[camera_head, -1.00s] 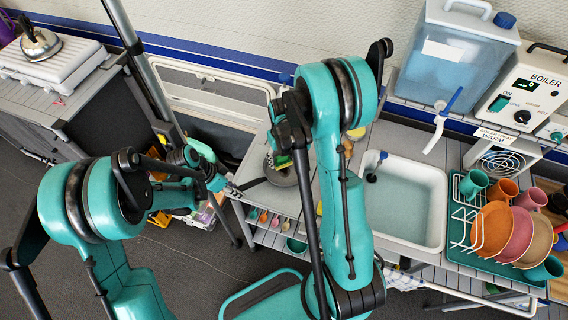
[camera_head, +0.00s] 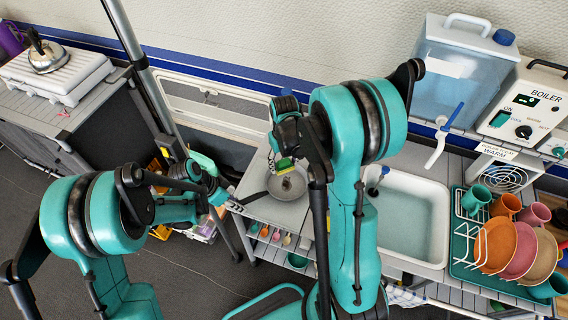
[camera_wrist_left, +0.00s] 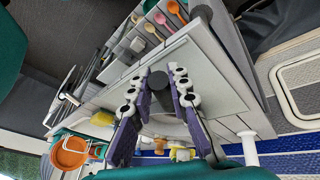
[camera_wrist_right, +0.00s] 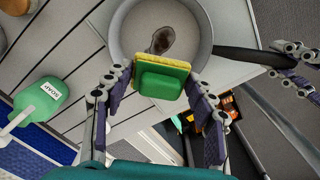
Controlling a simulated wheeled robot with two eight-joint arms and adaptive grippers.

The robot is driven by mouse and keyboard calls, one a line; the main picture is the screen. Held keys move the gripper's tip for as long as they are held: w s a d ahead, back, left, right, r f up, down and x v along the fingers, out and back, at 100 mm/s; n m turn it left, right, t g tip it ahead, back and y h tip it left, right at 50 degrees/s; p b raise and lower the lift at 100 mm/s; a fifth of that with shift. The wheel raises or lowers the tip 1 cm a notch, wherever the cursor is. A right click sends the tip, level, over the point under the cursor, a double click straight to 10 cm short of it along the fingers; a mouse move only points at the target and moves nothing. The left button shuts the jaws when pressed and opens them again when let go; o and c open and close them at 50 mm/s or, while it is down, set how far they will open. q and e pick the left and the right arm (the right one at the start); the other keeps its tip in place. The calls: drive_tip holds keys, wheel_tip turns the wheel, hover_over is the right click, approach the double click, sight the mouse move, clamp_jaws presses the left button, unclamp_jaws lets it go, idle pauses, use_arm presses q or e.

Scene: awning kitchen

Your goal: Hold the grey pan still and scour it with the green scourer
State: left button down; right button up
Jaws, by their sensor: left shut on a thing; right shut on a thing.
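The grey pan (camera_head: 288,185) sits on the counter left of the sink. The right wrist view shows its round bowl (camera_wrist_right: 136,30) with a brown stain (camera_wrist_right: 182,38) inside and a black handle (camera_wrist_right: 238,59). My left gripper (camera_head: 228,194) is shut on the handle; the handle's dark end (camera_wrist_left: 160,82) shows between its fingers. My right gripper (camera_wrist_right: 158,88) is shut on the green scourer (camera_wrist_right: 161,80), which has a yellow layer. The scourer also shows in the head view (camera_head: 284,164), over the pan's far rim. I cannot tell whether it touches the pan.
The sink (camera_head: 410,220) lies right of the pan, with a dish rack (camera_head: 500,265) of cups and plates beyond. A green soap bottle (camera_wrist_right: 42,102) stands near the pan. Spoons (camera_wrist_left: 172,8) lie on a shelf below. A kettle (camera_head: 47,57) stands at far left.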

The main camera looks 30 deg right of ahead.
drive_tip(key=shift+r, duration=0.1)
drive_tip(key=shift+r, duration=2.9)
use_arm(q)
drive_tip(key=c, duration=1.4)
unclamp_jaws()
drive_tip(key=shift+o, duration=0.2)
drive_tip(key=v, duration=1.2)
drive_tip(key=shift+s, duration=0.1)
